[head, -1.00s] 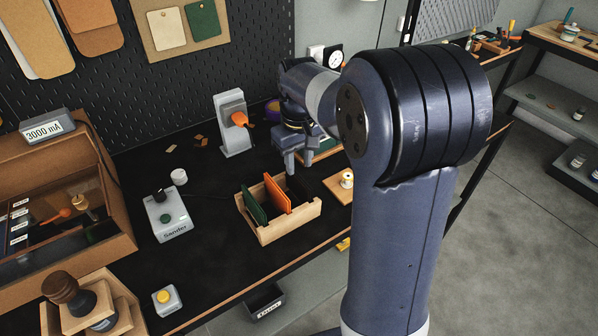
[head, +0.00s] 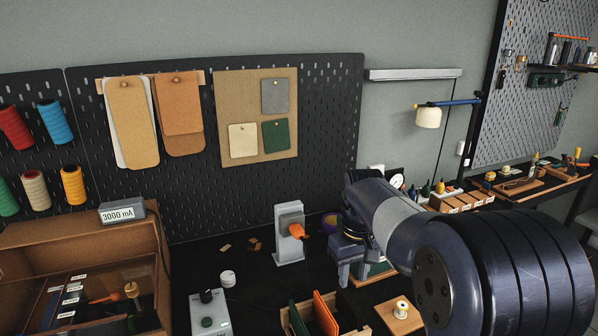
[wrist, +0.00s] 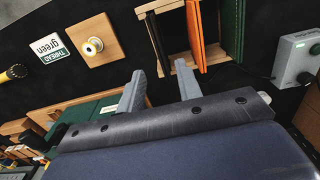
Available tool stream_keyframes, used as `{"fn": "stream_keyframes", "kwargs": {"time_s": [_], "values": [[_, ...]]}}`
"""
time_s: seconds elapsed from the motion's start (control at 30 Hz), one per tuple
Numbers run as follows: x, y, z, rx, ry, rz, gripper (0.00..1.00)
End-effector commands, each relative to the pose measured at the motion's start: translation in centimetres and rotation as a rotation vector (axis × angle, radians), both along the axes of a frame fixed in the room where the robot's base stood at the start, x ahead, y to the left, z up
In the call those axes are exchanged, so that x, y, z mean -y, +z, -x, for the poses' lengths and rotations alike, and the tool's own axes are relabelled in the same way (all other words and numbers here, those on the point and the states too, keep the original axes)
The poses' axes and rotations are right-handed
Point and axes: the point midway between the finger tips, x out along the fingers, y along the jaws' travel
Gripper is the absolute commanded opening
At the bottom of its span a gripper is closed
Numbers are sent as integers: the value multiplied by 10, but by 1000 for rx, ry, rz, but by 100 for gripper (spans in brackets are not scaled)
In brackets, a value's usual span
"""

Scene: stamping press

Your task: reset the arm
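My gripper (head: 352,274) hangs above the black workbench, to the right of the grey stand with the orange plug. In the wrist view its two grey fingers (wrist: 158,78) are apart, with nothing between them. Beyond the fingers is a wooden rack (wrist: 165,8) holding green and orange panels. My arm reaches in from the lower right of the head view and covers part of the bench.
The grey stand (head: 288,246) is close to my gripper's left. A spool on a wooden block (head: 397,318) lies to the right. A grey control box (head: 207,318) and a brown cabinet (head: 50,240) stand left. The pegboard (head: 335,130) rises behind.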

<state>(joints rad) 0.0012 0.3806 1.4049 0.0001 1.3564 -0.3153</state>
Motion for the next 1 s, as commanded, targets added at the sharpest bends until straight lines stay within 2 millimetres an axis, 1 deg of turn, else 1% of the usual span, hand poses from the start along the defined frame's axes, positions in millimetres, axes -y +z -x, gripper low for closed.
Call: {"fn": "stream_keyframes", "kwargs": {"time_s": [0.03, 0.2, 0.3, 0.47, 0.6, 1.0], "values": [[0, -11, 1, -4, 0, 0, 34], [0, -43, 1, -4, 0, 0, 34], [0, -60, 1, -3, 0, 0, 34], [0, -77, 0, -2, 0, 1, 34], [0, -71, 0, 2, 0, 0, 34], [0, -72, 0, 1, 0, 0, 34]]}}
